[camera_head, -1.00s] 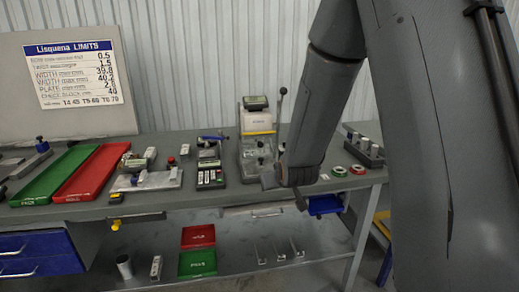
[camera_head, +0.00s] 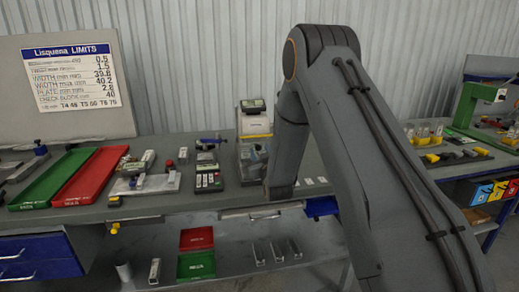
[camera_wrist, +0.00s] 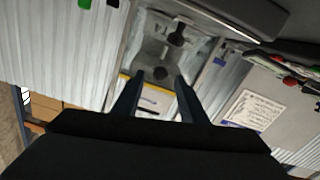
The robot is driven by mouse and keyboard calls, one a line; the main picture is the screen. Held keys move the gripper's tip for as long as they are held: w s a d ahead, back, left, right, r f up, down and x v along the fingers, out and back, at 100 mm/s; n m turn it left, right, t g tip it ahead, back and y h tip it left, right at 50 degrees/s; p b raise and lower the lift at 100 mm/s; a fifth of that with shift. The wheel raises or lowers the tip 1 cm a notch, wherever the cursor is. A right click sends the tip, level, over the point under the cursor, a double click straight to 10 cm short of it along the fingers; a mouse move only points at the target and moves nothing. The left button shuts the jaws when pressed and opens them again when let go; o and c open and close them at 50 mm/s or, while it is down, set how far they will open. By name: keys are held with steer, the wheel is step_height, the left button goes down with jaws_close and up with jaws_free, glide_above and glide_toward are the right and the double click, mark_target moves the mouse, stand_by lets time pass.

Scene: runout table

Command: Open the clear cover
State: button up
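The clear cover is a see-through guard on the front of the grey-white tester (camera_head: 256,124) at the back of the bench. In the wrist view the cover (camera_wrist: 158,48) shows at top centre, with a dark knob (camera_wrist: 176,38) seen at or behind it. My gripper (camera_wrist: 159,82) is open and empty, its two dark fingers apart and pointing toward the tester's yellow-striped part. I cannot tell the gap between fingertips and cover. In the head view my arm hides the gripper and the tester's right side.
A keypad unit (camera_head: 208,178) stands just left of the tester. Farther left are a clamp fixture (camera_head: 145,184), a red tray (camera_head: 92,177) and a green tray (camera_head: 49,181). Another bench with a green press (camera_head: 478,103) stands at right.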

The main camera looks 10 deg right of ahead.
steer(key=shift+w, duration=1)
jaws_close()
step_height(320, 180, up, 13)
steer(key=shift+f+p, duration=0.2)
steer(key=shift+p, duration=0.8)
jaws_free()
